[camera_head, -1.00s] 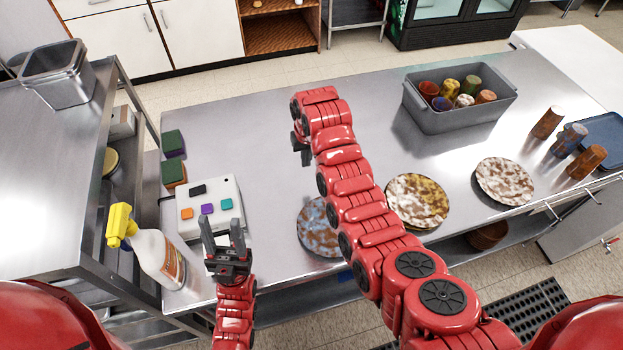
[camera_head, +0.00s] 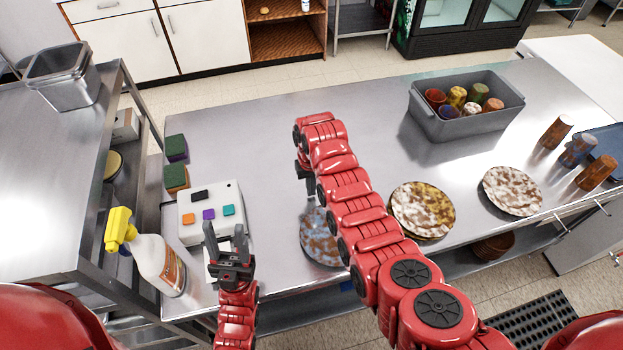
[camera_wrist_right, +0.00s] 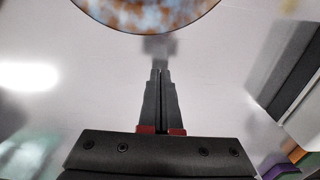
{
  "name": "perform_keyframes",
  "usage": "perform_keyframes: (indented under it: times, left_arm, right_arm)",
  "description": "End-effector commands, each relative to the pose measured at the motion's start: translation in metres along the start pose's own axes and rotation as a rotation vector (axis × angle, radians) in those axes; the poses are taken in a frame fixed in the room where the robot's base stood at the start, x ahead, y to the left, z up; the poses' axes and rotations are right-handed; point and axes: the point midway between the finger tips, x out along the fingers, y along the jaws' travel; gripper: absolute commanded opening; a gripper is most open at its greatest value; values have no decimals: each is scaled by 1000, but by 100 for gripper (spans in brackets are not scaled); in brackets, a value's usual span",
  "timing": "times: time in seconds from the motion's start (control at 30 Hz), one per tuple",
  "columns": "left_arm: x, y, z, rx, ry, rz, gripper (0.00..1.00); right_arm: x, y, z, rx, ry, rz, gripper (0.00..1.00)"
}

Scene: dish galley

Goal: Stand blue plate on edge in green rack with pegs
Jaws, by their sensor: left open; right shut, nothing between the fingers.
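The blue plate (camera_head: 318,240), mottled with brown and white soil, lies flat near the front edge of the metal table. My right arm covers part of its right side, and its edge shows at the top of the right wrist view (camera_wrist_right: 145,10). My right gripper (camera_head: 309,196) is shut and empty just behind the plate; its fingers (camera_wrist_right: 160,68) point toward the plate with a gap of bare table between. My left gripper (camera_head: 226,232) is open and empty by the white button box, left of the plate. I see no green rack with pegs.
A white box with coloured buttons (camera_head: 212,214), sponges (camera_head: 176,148) and a spray bottle (camera_head: 157,262) stand at left. The table's back middle is clear.

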Motion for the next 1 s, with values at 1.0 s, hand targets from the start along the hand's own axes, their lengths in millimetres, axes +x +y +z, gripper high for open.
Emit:
perform_keyframes:
  times: [1.0]
  left_arm:
    - [31, -2, -5, 0, 0, 0, 50]
  right_arm:
    - [5, 0, 40, 0, 0, 0, 0]
